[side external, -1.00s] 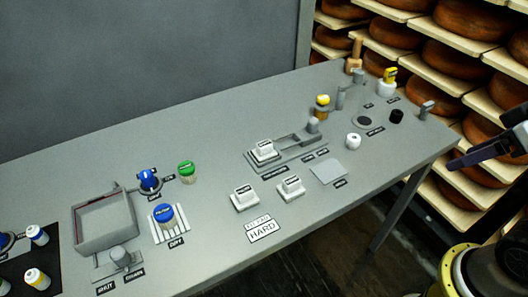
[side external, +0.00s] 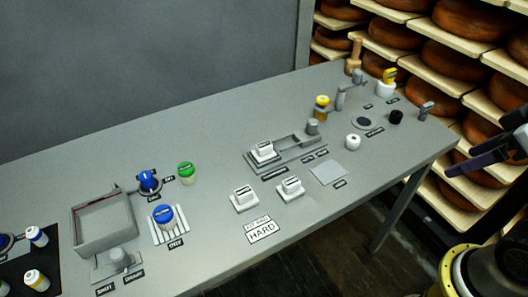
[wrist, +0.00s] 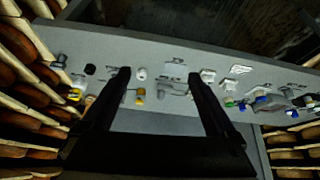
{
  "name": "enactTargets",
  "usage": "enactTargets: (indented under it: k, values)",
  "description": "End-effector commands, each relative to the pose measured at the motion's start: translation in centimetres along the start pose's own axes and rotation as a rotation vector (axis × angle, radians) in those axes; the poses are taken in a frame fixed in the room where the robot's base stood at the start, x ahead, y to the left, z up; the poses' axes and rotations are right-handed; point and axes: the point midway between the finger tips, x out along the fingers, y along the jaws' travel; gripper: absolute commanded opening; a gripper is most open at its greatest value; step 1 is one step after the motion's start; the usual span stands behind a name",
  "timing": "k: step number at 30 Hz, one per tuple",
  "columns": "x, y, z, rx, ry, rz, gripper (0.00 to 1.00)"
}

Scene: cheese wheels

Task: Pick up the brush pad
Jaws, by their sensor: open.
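Several small white blocks with dark labels sit on the grey table. One white block (side external: 263,151) sits on a grey slotted fixture, and two more, a left block (side external: 244,197) and a right block (side external: 290,188), sit in front of it. My gripper (side external: 458,163) is off the table's right end, apart from everything. In the wrist view my gripper (wrist: 158,74) has its two dark fingers spread, with nothing held between them.
The grey table (side external: 330,235) also holds an open tray (side external: 104,243), a blue knob (side external: 163,214), a green knob (side external: 186,169), a yellow-topped piece (side external: 322,101) and a grey jointed post (side external: 345,92). Cheese shelves (side external: 455,95) stand behind the right end.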

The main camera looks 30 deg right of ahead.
Motion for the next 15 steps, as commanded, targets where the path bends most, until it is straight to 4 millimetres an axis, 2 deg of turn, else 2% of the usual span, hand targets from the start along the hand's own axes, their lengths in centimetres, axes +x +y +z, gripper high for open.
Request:
enactTargets:
  k: [2,8,12,15]
  values:
    - [-0.7,0.0,-0.4,-0.082,-0.002,0.000,0.93]
    - [-4.6,0.3,-5.7,-0.345,0.016,0.000,0.93]
    - [-6.2,0.1,-10.5,-0.527,-0.003,-0.017,0.93]
    - [-6.7,-0.3,-14.4,-0.666,-0.025,-0.037,0.93]
